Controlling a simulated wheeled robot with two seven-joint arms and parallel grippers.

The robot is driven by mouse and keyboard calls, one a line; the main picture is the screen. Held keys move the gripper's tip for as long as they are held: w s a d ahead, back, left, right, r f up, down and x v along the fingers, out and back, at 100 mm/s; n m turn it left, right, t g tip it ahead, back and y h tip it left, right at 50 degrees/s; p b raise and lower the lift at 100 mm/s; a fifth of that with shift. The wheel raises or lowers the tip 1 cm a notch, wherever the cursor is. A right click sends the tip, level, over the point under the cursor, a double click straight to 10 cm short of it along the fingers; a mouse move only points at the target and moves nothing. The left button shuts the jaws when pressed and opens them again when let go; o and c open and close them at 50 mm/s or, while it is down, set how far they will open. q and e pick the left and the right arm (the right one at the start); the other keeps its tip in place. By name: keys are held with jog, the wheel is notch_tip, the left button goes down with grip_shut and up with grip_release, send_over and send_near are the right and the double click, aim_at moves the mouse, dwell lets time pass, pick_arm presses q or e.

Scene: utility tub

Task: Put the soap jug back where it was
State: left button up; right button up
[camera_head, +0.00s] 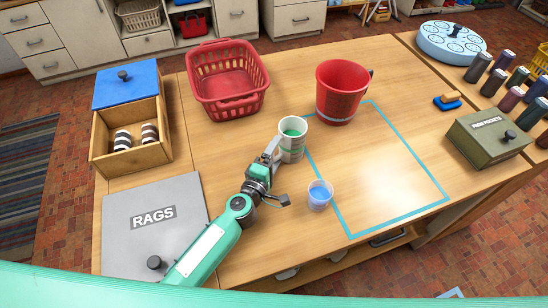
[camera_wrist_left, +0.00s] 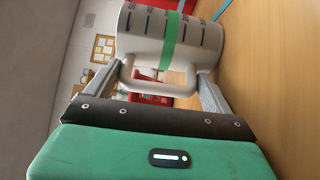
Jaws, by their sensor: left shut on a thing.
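A white jug (camera_head: 291,142) with a green band and dark scale marks stands upright near the middle of the table, left of the teal taped outline (camera_head: 405,150). Its inside looks green. My left gripper (camera_head: 272,152) is shut on its handle, on the jug's left side. The left wrist view shows the jug (camera_wrist_left: 150,35) with its handle (camera_wrist_left: 160,88) between the two fingers. I cannot tell whether its base touches the table. My right gripper is not in view.
A clear cup of blue liquid (camera_head: 320,196) stands close to the jug, near the outline's left edge. A red bucket (camera_head: 340,95) and red basket (camera_head: 228,85) stand behind. A grey RAGS lid (camera_head: 185,220) lies under my arm. The outline's inside is mostly clear.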

pick_arm(q)
jog(key=o, duration=1.3)
jog(key=shift+r, duration=0.1)
jog(key=b+v, duration=0.1)
jog(key=v, duration=1)
jog(key=shift+s+a, duration=0.2)
jog(key=shift+s, duration=0.3)
jog(key=shift+s, duration=0.1)
